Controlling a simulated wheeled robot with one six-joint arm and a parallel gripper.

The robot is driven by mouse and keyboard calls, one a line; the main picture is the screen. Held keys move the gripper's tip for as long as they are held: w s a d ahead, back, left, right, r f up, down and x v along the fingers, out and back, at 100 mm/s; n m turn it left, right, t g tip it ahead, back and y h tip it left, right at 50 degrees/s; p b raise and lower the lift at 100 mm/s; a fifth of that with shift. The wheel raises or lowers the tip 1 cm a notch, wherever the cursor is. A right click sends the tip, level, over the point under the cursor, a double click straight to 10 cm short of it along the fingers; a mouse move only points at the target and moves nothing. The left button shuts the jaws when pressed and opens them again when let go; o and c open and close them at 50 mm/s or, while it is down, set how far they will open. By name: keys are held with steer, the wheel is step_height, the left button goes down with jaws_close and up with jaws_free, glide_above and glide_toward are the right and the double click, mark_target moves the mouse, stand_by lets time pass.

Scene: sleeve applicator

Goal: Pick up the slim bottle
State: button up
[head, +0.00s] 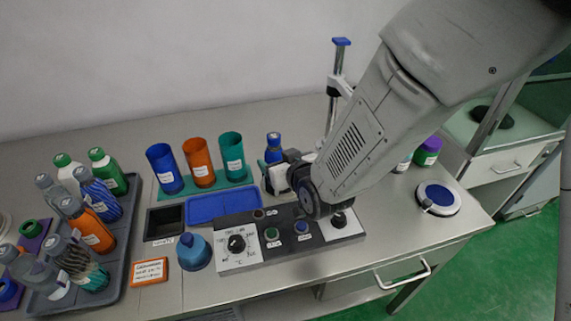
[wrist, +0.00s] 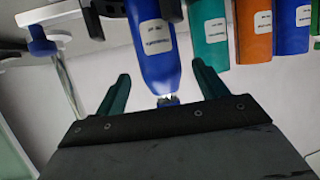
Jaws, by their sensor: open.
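A slim blue bottle (head: 273,141) with a dark blue cap stands upright at the back of the bench, partly hidden by my gripper. In the wrist view, which looks upside down, the blue bottle (wrist: 155,45) has a white label and its narrow end points down the picture. My gripper (wrist: 160,72) is open, with one green finger on each side of the bottle's capped end. A gap shows between each finger and the bottle. In the head view my gripper (head: 268,163) is mostly hidden by my wrist.
Blue (head: 165,168), orange (head: 198,162) and teal (head: 232,157) cups stand left of the bottle. A stand (head: 335,75) rises behind my arm. A control box (head: 290,239) and blue tray (head: 222,205) lie in front. A grey tray (head: 125,225) holds several bottles.

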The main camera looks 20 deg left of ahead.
steer(key=x, duration=0.5)
steer(key=shift+w+a, duration=0.15)
steer(key=shift+a, duration=0.05)
steer(key=shift+c, duration=0.3)
steer(key=c, duration=1.2)
